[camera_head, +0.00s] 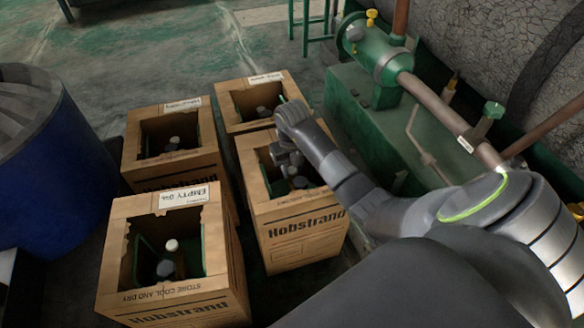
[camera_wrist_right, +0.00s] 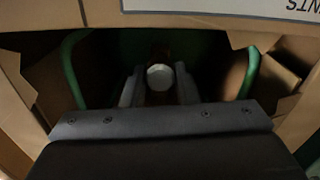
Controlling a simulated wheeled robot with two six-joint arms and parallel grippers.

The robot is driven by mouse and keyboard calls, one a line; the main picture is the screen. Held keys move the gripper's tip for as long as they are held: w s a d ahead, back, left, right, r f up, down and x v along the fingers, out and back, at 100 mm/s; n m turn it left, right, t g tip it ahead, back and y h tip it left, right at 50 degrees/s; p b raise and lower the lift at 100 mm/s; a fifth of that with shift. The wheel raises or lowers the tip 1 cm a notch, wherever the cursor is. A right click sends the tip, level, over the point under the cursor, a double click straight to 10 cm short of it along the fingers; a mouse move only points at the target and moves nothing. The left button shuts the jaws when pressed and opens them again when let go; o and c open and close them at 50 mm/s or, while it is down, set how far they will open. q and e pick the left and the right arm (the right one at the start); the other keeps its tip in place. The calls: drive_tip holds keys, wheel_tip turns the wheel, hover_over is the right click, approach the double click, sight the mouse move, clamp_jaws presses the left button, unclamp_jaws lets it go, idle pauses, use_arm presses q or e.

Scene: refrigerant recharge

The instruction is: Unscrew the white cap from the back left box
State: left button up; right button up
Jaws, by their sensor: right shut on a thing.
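My right gripper (camera_wrist_right: 160,86) is shut on a round white cap (camera_wrist_right: 159,77), with one finger on each side. In the head view the right gripper (camera_head: 291,172) reaches down into the opening of the near right box (camera_head: 305,232); its fingertips and this cap are hard to make out there. The wrist view shows a green frame (camera_wrist_right: 72,68) on both sides of the cap. The back left box (camera_head: 180,172) is open, with a greyish cap or valve (camera_head: 174,141) inside. My left gripper is not in view.
The near left box (camera_head: 185,306) holds a pale cap (camera_head: 172,245). The back right box (camera_head: 235,121) is open too. A blue drum (camera_head: 45,180) stands at left. Green machinery with pipes (camera_head: 375,115) stands behind my right arm.

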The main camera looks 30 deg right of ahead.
drive_tip(key=n, duration=0.3)
idle(0.4)
drive_tip(key=shift+n+b, duration=0.35)
drive_tip(key=shift+n, duration=1.55)
